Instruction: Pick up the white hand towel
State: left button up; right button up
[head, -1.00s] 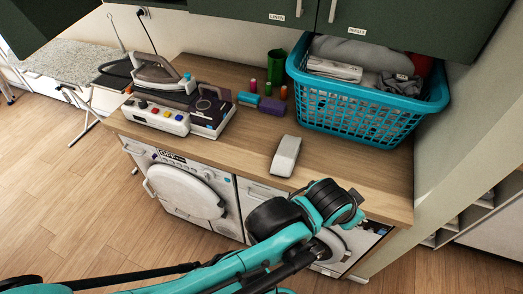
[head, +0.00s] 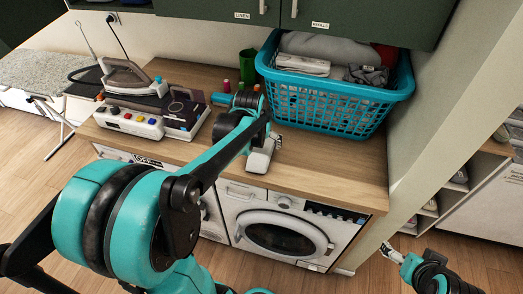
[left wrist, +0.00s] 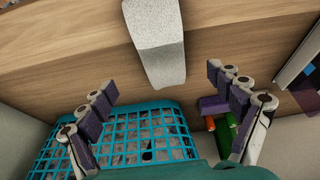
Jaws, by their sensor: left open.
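A white, speckled, block-like piece that looks like the folded hand towel (head: 260,159) lies on the wooden counter near its front edge. In the left wrist view the towel (left wrist: 155,45) lies lengthwise at top centre. My left gripper (left wrist: 163,82) is open and empty, its purple-padded fingers spread to either side of the towel's near end, apart from it. In the head view my left gripper (head: 274,141) is over the towel and partly hides it. My right gripper (head: 392,253) is low at the right, beyond the counter; its jaw state is unclear.
A turquoise basket (head: 325,113) with folded cloths stands at the counter's back right. Green cabinets (head: 365,20) overhang the back. The counter right of the towel is clear.

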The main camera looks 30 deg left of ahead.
aim_at(262, 148)
pick_arm(q)
jog(key=b+x, duration=0.1)
jog(key=x, duration=0.2)
jog(key=shift+a, duration=0.1)
jog(key=b+x, duration=0.3)
jog(key=x, duration=0.2)
jog(key=shift+a, duration=0.1)
jog(key=shift+c, duration=1.2)
jog(key=c, duration=1)
